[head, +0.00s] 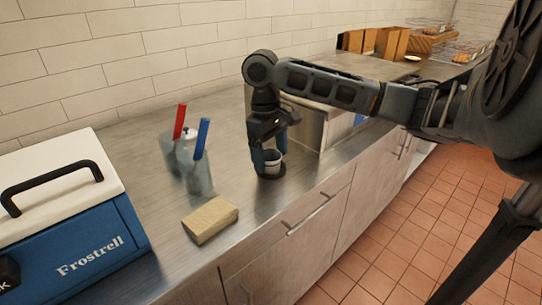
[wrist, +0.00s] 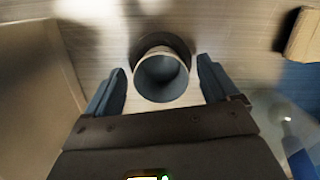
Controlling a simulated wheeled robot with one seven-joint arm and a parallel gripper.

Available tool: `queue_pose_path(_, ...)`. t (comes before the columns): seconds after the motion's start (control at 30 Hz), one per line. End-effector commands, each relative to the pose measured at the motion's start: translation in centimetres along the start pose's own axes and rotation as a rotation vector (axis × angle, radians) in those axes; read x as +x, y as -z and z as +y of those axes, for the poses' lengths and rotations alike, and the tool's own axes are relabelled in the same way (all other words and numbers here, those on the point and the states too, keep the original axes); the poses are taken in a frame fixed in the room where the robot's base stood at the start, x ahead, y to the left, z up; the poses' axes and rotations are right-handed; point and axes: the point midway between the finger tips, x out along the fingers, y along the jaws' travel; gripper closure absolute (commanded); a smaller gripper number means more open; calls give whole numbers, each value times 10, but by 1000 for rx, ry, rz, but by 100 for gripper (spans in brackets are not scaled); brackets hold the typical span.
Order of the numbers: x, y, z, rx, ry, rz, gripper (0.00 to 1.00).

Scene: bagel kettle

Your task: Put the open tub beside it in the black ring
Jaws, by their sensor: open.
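The open tub (head: 272,162) is small, round and light, with a grey inside. It stands upright on the counter below my gripper (head: 268,153). The black ring (head: 270,177) shows as a dark band around the foot of the tub, which looks seated in it. In the wrist view the tub (wrist: 162,77) is between the two blue fingers with a gap on each side, and the ring (wrist: 178,41) shows as a dark arc beyond its rim. My gripper (wrist: 161,82) is open. The tub's foot is hidden in the wrist view.
A tan block (head: 210,220) lies in front left of the tub. Clear containers with a red handle (head: 180,121) and a blue handle (head: 202,138) stand to the left, by a blue cooler (head: 80,235). A steel box (head: 308,126) stands close behind right. The counter's front edge is near.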

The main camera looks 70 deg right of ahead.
Motion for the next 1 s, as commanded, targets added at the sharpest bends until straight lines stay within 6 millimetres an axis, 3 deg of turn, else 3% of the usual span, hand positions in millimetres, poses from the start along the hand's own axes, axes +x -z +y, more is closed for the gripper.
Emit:
queue_pose_path(0.5, -98, 0, 0, -2, -5, 0, 12)
queue_pose_path(0.7, -112, 0, 0, -1, -2, -1, 12)
queue_pose_path(1.0, -113, 0, 0, -1, 0, -1, 12)
